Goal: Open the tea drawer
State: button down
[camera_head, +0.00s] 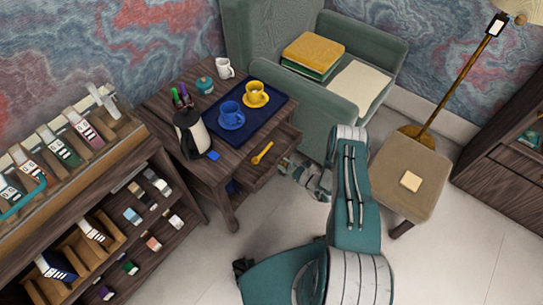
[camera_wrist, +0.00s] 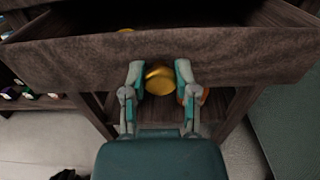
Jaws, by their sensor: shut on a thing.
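The tea drawer (camera_wrist: 235,55) has a dark wooden front that spans the wrist view. Its dark inside shows behind the top edge, so it stands pulled out, with a bit of yellow inside. A round golden knob (camera_wrist: 159,80) sits at the middle of the front. My gripper (camera_wrist: 158,72) is shut on this knob, one finger on each side. In the head view my gripper (camera_head: 291,167) is at the side table's right side, at the drawer, and my arm hides part of that area.
A green armchair (camera_head: 318,105) stands close behind my gripper. A beige stool (camera_head: 408,160) is to the right.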

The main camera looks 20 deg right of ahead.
jog(key=v, duration=0.9)
jog(key=shift+d, duration=0.1)
jog(key=shift+c, duration=2)
grip_release()
jog(key=v, duration=1.2)
jog(key=shift+w+r, duration=0.1)
